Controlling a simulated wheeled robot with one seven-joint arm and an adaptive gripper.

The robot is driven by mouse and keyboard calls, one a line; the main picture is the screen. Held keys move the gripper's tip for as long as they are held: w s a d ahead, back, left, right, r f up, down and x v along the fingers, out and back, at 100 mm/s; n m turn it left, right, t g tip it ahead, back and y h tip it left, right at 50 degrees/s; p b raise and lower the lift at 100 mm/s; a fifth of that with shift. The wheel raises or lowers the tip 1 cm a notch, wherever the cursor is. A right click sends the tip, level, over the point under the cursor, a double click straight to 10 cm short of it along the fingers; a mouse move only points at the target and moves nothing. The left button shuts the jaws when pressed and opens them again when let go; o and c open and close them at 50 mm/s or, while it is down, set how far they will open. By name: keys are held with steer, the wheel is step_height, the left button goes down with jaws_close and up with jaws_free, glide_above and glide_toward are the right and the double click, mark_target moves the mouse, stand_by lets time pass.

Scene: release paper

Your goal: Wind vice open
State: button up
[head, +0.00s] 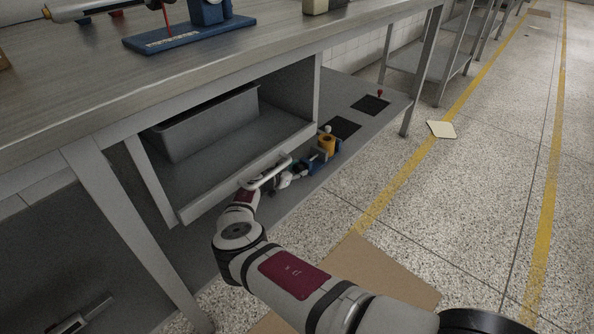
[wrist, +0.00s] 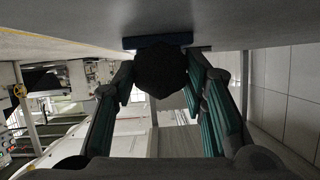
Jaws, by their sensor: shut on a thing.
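The blue vice (head: 319,158) is small in the head view, at the front of the low shelf under the bench, with a yellow cylindrical part (head: 327,143) at it. My gripper (head: 296,173) is beside it, partly hidden by my own wrist. In the wrist view my gripper's two green-padded fingers (wrist: 160,92) flank a dark, many-sided knob (wrist: 160,70) and are shut on it. A blue bar (wrist: 157,41) shows just behind the knob. The vice's jaws and their gap cannot be made out.
The bench top (head: 60,105) and a grey bin (head: 205,125) in its compartment lie above and left of my gripper. Black squares (head: 371,104) and a red-topped item (head: 380,93) are further along the low shelf (head: 387,118). Open floor lies to the right.

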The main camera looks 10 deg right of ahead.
steer(key=shift+w+a+n+g, duration=0.1)
steer(key=shift+n+g, duration=0.3)
steer(key=shift+n, duration=0.2)
steer(key=o, duration=1.1)
steer(key=shift+o, duration=0.2)
